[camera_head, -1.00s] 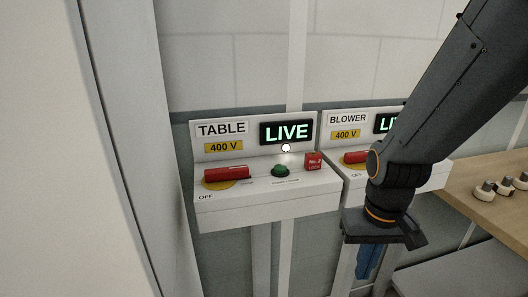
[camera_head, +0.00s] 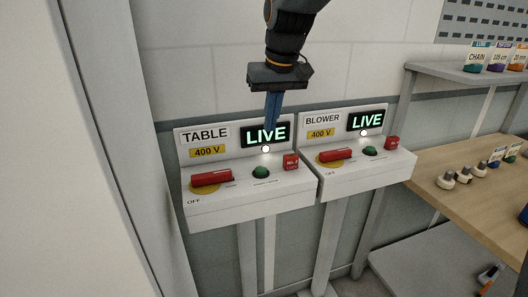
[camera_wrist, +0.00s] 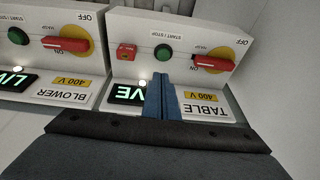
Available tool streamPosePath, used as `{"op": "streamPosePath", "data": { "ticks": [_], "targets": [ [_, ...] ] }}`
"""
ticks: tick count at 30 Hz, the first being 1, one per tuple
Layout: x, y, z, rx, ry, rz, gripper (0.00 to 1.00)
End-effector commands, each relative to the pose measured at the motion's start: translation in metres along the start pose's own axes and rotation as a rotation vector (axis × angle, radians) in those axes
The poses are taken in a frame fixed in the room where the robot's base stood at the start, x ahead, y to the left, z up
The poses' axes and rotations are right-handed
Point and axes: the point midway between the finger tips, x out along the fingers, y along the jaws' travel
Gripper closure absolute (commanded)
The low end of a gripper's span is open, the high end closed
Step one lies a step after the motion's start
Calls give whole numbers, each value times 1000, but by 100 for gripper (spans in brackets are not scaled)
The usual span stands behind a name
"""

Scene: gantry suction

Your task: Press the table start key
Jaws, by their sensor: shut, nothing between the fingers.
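The TABLE control box (camera_head: 240,200) is white, with a 400 V label and a lit LIVE display (camera_head: 265,135). Its round green START/STOP key (camera_head: 261,172) sits between a red rotary handle (camera_head: 211,178) and a red lock tag (camera_head: 291,162). The key also shows in the wrist view (camera_wrist: 162,53). A small white lamp (camera_head: 266,149) glows below the display. My gripper (camera_head: 269,126) is shut and empty, its blue fingers pointing down in front of the LIVE display, above the key and apart from it. In the wrist view the fingers cover part of the display.
The BLOWER box (camera_head: 365,176) stands close on the right, with its own green key (camera_head: 370,151), red handle (camera_head: 335,155) and LIVE display. A wooden bench (camera_head: 440,200) with knobs and a shelf (camera_head: 465,75) lie farther right. A pale panel borders the left.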

Motion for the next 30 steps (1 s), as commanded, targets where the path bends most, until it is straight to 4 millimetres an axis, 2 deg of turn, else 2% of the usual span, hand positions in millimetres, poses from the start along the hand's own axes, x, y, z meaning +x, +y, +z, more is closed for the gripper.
{"op": "streamPosePath", "data": {
  "ticks": [9,14,20,30],
  "targets": [
    [-3,-2,-4,-4,4,-2,100],
    [3,-2,-4,-4,1,-2,100],
    [31,-2,-3,-3,-2,-1,100],
    [95,-2,-3,-4,-2,-1,100]
  ]
}}
